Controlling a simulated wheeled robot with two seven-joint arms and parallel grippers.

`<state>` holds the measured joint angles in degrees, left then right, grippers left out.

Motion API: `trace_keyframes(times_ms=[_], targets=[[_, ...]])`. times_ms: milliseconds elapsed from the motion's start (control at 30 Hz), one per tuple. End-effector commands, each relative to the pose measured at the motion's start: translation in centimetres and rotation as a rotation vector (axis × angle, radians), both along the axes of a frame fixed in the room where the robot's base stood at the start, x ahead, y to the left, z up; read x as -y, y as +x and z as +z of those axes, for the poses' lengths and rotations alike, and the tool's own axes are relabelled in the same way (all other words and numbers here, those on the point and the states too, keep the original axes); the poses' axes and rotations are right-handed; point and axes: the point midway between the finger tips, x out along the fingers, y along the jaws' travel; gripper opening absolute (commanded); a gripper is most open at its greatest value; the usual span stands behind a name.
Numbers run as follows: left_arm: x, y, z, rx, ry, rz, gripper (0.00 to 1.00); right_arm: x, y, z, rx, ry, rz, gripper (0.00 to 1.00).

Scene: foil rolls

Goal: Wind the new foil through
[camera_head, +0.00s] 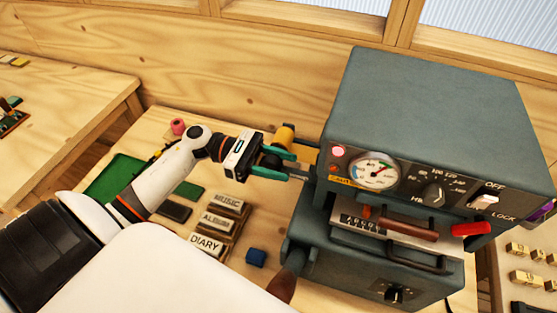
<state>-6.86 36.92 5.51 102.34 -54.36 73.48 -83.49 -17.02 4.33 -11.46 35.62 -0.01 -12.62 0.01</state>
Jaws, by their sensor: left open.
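The grey foil machine (420,105) stands at the right of the table, with a gauge, dials and a red-handled switch on its front. A gold roll (284,136) sits at its left side, partly hidden behind my left gripper (291,166). That gripper is open, its teal fingers pointing right at the machine's left side. I cannot tell whether they touch anything. A purple roll-like part (541,215) shows at the machine's right edge. A pink roll (178,126) stands on the table behind my left arm. My right gripper is not in view.
Labelled blocks (207,244), a dark block (174,211), a green block (188,190) and a blue cube (256,257) lie left of the machine. A green mat (115,177) is farther left. A brown-tipped lever (283,287) juts out low in front. Brass pieces (525,278) lie at right.

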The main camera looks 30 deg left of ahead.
Motion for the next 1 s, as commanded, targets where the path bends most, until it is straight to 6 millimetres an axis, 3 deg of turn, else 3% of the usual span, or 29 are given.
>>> trace_keyframes(times_ms=[133, 400, 767, 1000], targets=[[0.0, 0.0, 0.0, 0.0, 0.0, 0.0, 0.4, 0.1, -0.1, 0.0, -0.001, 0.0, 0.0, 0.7], [-0.1, 0.0, 0.0, 0.0, 0.0, 0.0, 0.0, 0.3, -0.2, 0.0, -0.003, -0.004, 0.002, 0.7], [0.0, 0.0, -0.2, -0.013, 0.065, -0.002, 0.0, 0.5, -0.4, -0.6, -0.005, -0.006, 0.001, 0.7], [0.1, 0.0, -0.6, -0.05, 0.229, -0.003, 0.0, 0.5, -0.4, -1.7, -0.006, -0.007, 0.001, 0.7]])
